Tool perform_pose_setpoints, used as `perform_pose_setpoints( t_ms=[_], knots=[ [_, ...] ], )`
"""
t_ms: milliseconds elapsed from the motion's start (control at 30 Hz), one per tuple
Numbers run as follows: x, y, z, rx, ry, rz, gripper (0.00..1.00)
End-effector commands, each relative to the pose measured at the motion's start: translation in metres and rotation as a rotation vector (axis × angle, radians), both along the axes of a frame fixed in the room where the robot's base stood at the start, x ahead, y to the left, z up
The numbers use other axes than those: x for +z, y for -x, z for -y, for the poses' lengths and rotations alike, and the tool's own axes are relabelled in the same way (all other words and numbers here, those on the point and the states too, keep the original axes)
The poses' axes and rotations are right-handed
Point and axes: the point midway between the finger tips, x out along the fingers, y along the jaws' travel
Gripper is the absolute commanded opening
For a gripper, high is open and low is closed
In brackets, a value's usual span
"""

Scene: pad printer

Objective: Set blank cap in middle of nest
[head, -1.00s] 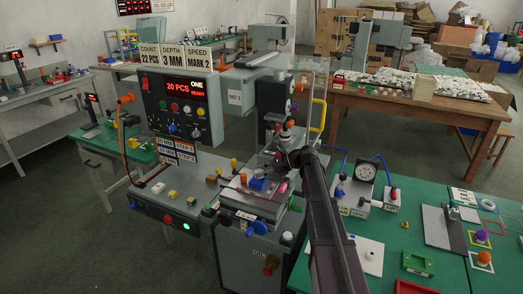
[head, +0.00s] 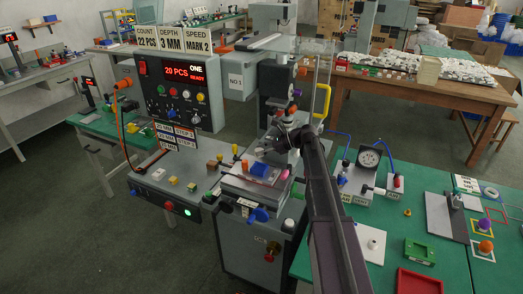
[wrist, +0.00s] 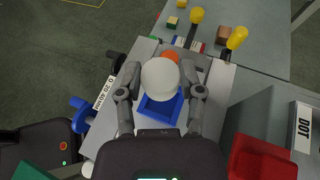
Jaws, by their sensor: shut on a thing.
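A round white blank cap (wrist: 160,79) is between the fingertips of my gripper (wrist: 161,74), which is shut on it. The blue nest (wrist: 149,110) lies below the cap in the wrist view; the cap overlaps its far part and hides some of its inside. In the head view the blue nest (head: 259,170) sits on the printer's plate, with my gripper (head: 270,150) just above and behind it. The cap cannot be made out clearly there, and its height over the nest cannot be told.
An orange part (wrist: 170,55) shows just beyond the cap. Yellow-knobbed levers (wrist: 196,16) stand farther beyond, and a blue knob (wrist: 80,121) is at left. A red tray (wrist: 262,158) is at lower right. The control box (head: 180,85) stands left of the printer.

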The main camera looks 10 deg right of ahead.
Motion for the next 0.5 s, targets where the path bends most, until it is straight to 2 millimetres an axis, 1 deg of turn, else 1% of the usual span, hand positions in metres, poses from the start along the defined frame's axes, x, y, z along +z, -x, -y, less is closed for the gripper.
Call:
perform_pose_setpoints(
  t_ms=[500],
  knots=[
    [-0.034, 0.0, 0.001, -0.001, 0.0, 0.0, 0.3]
  ],
)
